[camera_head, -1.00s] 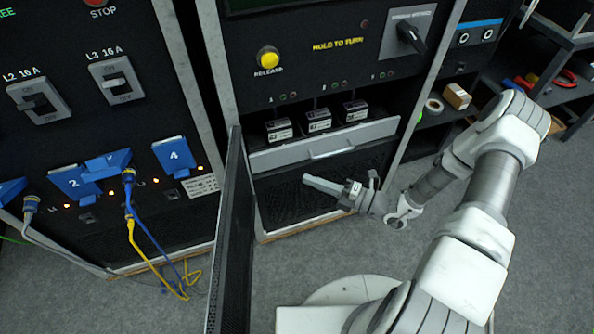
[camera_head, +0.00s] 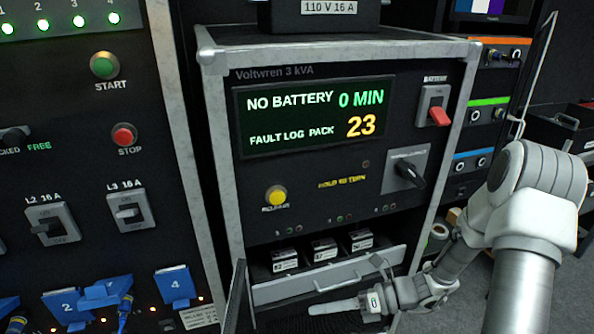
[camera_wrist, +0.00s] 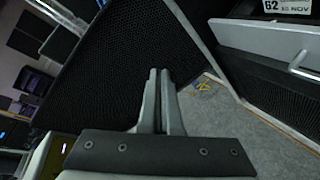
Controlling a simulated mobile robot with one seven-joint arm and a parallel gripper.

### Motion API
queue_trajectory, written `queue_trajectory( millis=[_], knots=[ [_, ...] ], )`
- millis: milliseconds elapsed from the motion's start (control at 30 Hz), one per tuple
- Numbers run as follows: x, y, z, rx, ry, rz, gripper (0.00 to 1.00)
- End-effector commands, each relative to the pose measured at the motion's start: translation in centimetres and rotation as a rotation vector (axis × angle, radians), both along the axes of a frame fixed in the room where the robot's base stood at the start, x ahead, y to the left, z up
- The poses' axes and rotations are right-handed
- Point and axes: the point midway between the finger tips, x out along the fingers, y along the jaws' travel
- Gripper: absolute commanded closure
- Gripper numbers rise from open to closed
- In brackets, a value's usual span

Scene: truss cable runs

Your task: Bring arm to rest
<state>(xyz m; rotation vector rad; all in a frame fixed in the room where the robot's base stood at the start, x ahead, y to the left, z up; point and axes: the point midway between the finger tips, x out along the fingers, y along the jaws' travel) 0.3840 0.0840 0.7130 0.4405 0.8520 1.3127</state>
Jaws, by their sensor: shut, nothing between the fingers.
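My gripper (camera_head: 330,307) is low in front of the battery cabinet in the head view, its fingers pointing left. In the wrist view my gripper (camera_wrist: 159,75) has its two fingers together with nothing between them. Ahead of the fingers in that view is a dark perforated door panel (camera_wrist: 115,55), standing open. Whether the fingertips touch it I cannot tell; they look apart. My arm reaches in from the right of the head view.
The open drawer (camera_head: 325,283) with a handle holds several labelled battery packs (camera_head: 322,254) just above my gripper. The display (camera_head: 315,117) reads "NO BATTERY 0 MIN". Blue plugs (camera_head: 175,283) sit in the left panel. Grey floor (camera_wrist: 225,110) shows below the door.

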Motion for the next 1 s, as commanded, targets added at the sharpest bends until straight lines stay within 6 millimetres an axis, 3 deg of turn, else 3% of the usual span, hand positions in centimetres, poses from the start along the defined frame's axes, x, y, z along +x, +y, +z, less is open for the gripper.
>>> queue_trajectory(
  millis=[100,467,1000],
  knots=[
    [-1.1,0.0,2.4,-0.103,-0.166,0.141,1.0],
    [-4.7,-1.0,8.4,-0.381,-0.64,0.576,1.0],
    [-9.6,-4.3,16.9,-0.756,-1.288,1.261,1.0]
  ],
)
